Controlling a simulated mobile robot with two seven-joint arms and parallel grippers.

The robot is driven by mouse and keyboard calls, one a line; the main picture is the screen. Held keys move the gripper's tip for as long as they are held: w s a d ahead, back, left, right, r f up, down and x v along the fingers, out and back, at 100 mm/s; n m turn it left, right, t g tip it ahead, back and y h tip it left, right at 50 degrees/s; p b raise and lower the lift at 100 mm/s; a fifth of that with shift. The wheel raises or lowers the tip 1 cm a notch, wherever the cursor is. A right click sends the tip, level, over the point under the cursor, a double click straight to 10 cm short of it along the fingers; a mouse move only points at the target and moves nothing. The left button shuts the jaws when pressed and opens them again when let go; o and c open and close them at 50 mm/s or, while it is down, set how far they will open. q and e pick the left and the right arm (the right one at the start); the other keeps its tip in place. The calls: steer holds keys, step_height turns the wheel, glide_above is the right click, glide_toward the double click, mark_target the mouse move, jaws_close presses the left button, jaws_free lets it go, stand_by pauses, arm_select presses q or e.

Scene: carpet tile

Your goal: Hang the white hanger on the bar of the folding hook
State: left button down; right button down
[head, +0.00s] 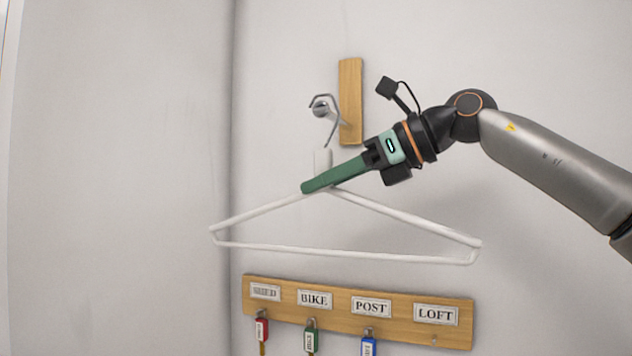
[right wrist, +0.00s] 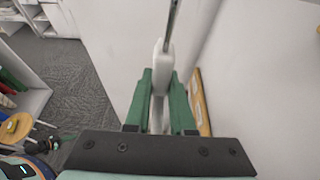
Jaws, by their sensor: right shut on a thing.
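The white hanger (head: 350,256) hangs level in front of the wall, with its metal hook (head: 336,128) pointing up. My right gripper (head: 308,188) is shut on the hanger's neck, just under the metal hook. In the right wrist view the white neck (right wrist: 161,66) is between the green fingers (right wrist: 162,88). The folding hook has an upright wooden plate (head: 350,100) on the wall and a short metal bar (head: 320,109) at its left. The hanger's hook curves over the bar's end in the head view; I cannot tell if they touch.
A wooden key rack (head: 392,331), labelled with BIKE, POST and LOFT among others, is on the wall below the hanger. Red (head: 262,330), green (head: 311,337) and blue (head: 369,345) key tags hang from it. A wall corner is at the left.

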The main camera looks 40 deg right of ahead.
steer(key=shift+w+d+f, duration=0.2)
steer(key=shift+w+d, duration=0.15)
steer(key=shift+d, duration=0.35)
steer(key=shift+w+d+f, duration=0.15)
steer(key=shift+w+d, duration=0.2)
steer(key=shift+d, duration=0.35)
steer(key=shift+w+d+f, duration=0.2)
steer(key=shift+w+d, duration=0.15)
steer(key=shift+d, duration=0.35)
steer(key=c, duration=0.7)
jaws_free()
steer(key=v, duration=1.2)
steer(key=shift+s+d+r, duration=0.15)
steer(key=shift+s+r, duration=0.05)
steer(key=shift+f, duration=0.1)
